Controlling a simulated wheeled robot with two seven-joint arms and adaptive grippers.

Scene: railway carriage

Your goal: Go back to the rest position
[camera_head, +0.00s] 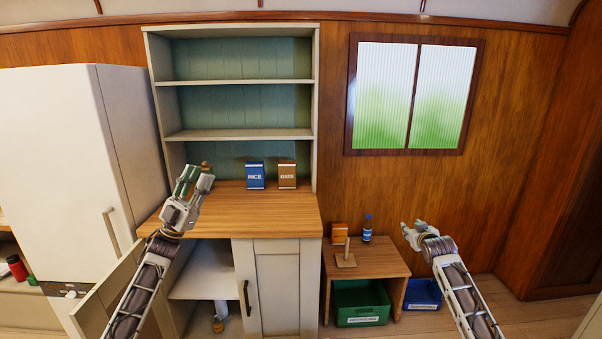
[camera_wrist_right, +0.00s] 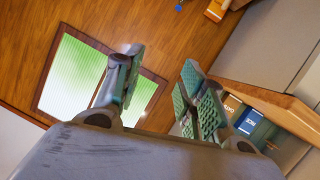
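My left gripper (camera_head: 194,178) is in front of the left end of the wooden counter (camera_head: 265,212). Its fingers look apart, with green pads showing. A small brown thing (camera_head: 206,164) shows just behind its fingertips; I cannot tell whether they touch. My right gripper (camera_head: 413,234) is in the air right of the low wooden table (camera_head: 385,262). In the right wrist view its two fingers (camera_wrist_right: 160,85) are wide apart with nothing between them.
A blue rice box (camera_head: 255,175) and a brown oats box (camera_head: 287,175) stand on the counter. The lower left cabinet door (camera_head: 110,295) is open. A blue bottle (camera_head: 367,230) and an orange box (camera_head: 339,232) stand on the low table. Green (camera_head: 361,303) and blue (camera_head: 422,296) bins are below.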

